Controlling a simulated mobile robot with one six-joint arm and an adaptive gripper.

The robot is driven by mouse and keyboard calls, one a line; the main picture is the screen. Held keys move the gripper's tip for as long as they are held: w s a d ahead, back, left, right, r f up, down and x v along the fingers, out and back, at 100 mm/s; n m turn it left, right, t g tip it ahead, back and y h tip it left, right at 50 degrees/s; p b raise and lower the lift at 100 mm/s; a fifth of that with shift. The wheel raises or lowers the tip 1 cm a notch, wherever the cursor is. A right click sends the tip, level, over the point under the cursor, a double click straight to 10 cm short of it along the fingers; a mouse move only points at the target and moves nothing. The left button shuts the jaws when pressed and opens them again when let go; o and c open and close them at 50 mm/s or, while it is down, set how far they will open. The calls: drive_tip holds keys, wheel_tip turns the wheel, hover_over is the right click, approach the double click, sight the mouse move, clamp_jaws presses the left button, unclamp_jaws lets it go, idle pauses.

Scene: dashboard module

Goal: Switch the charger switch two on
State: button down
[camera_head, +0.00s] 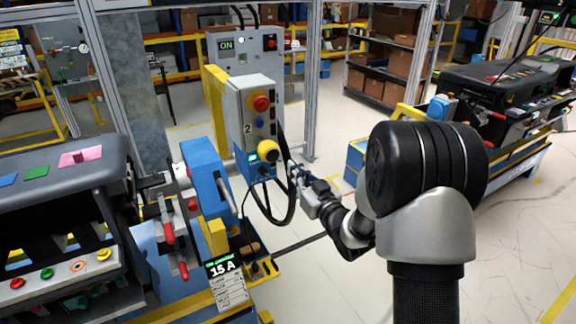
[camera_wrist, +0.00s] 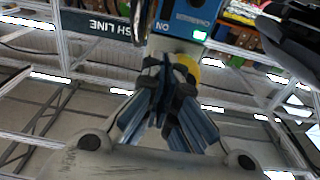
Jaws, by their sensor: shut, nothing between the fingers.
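The grey control box (camera_head: 250,110) marked "2" stands upright on a yellow post. It has a red mushroom button (camera_head: 261,103) on a yellow collar, and a round yellow knob (camera_head: 268,151) low on its front. A blue part (camera_head: 262,168) sits below. In the wrist view a blue panel (camera_wrist: 188,20) with upside-down "ON" and "CHARGER" lettering shows at the top, with a lit green lamp (camera_wrist: 200,36). The yellow knob (camera_wrist: 212,68) is partly hidden by my fingers. My gripper (camera_head: 296,174) is shut and empty, just right of and below the knob; contact cannot be told.
Black cables (camera_head: 288,205) loop below the box, close to my gripper. A blue machine (camera_head: 208,175) with red-handled clamps and a "15 A" sign (camera_head: 226,283) stand to the left. A grey cabinet (camera_head: 240,50) marked "ON" is behind. Floor (camera_head: 500,240) at right is open.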

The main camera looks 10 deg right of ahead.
drive_tip(key=shift+s+d+r, duration=0.15)
drive_tip(key=shift+s+d, duration=0.05)
drive_tip(key=shift+s, duration=0.4)
drive_tip(key=shift+s+d+r, duration=0.1)
drive_tip(key=shift+s+d, duration=0.1)
drive_tip(key=shift+s, duration=0.4)
drive_tip(key=shift+s, duration=0.1)
drive_tip(key=s+d+r+m+g+h, duration=0.25)
drive_tip(key=s+r+g+h, duration=0.3)
drive_tip(key=s, duration=0.45)
drive_tip(key=s+a+f+g, duration=0.1)
drive_tip(key=s+g, duration=0.1)
drive_tip(key=s, duration=0.7)
drive_tip(key=s+a+f+g, duration=0.1)
drive_tip(key=s+g, duration=0.2)
drive_tip(key=s, duration=0.7)
drive_tip(key=s+a+f+m+g, duration=0.1)
drive_tip(key=s+g, duration=0.1)
drive_tip(key=s, duration=0.7)
drive_tip(key=shift+s+a, duration=0.35)
drive_tip(key=shift+a, duration=0.05)
drive_tip(key=shift+g, duration=0.25)
